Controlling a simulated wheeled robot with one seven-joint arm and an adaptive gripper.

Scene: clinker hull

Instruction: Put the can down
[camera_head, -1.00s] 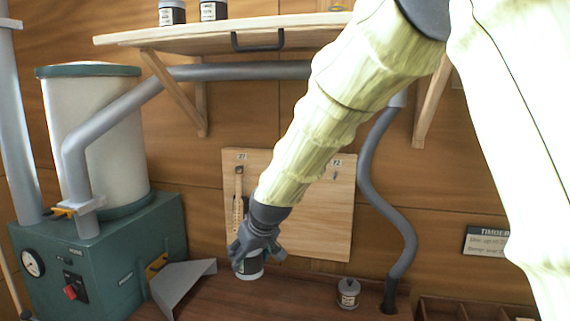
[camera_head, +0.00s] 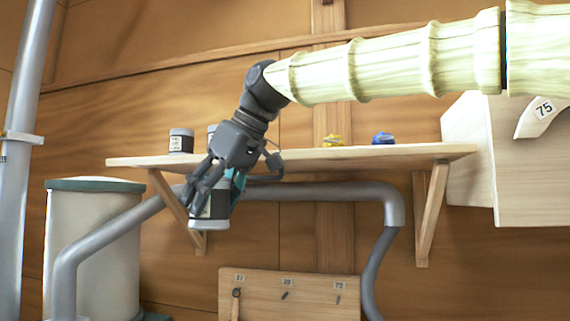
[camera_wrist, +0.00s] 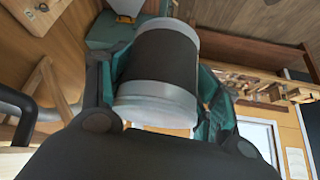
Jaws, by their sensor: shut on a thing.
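The can (camera_head: 210,208) has a dark band between pale ends. My gripper (camera_head: 222,190) is shut on it and holds it in the air in front of the shelf, with the can's lower end below the shelf board. In the wrist view the can (camera_wrist: 165,65) sits between my gripper's fingers (camera_wrist: 165,85), with teal pads on both sides of it. The wooden shelf (camera_head: 380,153) runs along the wall behind my gripper. Part of the shelf edge is hidden by my gripper.
On the shelf stand a dark can (camera_head: 181,141), another partly hidden can (camera_head: 211,135), a yellow item (camera_head: 333,140) and a blue item (camera_head: 383,138). A grey pipe (camera_head: 330,190) runs below. A cream drum (camera_head: 95,240) stands left.

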